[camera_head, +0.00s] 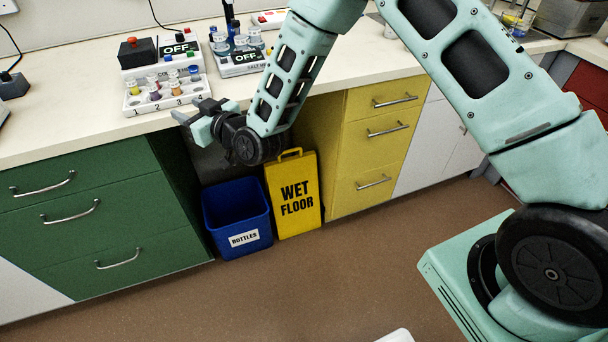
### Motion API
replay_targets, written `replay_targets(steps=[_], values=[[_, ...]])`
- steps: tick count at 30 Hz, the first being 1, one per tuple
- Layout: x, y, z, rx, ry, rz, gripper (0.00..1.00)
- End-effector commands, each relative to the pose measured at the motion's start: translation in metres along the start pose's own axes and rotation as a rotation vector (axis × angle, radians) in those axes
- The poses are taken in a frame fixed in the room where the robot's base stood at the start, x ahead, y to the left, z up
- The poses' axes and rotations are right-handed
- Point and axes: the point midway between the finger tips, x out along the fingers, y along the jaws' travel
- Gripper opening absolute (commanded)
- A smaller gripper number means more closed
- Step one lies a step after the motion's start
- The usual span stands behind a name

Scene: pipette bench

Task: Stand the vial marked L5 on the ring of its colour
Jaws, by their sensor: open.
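Several small vials with coloured caps and contents stand in a white numbered rack (140,103) on the bench. They include a yellow one (134,88) at the left, a purple one (154,93), an orange one (175,87) and a blue-capped one (194,73) at the right. Their markings are too small to read, so I cannot tell which is L5. I cannot make out coloured rings clearly. My gripper (188,111) is open and empty, just in front of the rack's right end near the bench's front edge. It appears apart from the vials.
Behind the rack stands a box with a red knob and an OFF display (180,49). To its right is another OFF device (243,58) with clear beakers. Below are a blue bottles bin (238,212) and a yellow wet-floor sign (294,197). Bench left of the rack is clear.

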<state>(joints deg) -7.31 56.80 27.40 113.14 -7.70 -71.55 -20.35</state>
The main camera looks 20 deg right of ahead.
Motion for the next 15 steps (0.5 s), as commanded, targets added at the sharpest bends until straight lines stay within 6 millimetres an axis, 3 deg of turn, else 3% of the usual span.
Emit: replay_targets(steps=[5,8,11,15], values=[[-0.024,-0.041,-0.019,-0.018,-0.218,-0.12,0.43],[-0.06,-0.064,-0.024,-0.035,-0.415,-0.184,0.43],[-0.109,-0.081,-0.027,-0.05,-0.619,-0.221,0.43],[-0.194,-0.092,-0.031,-0.067,-0.906,-0.227,0.43]])
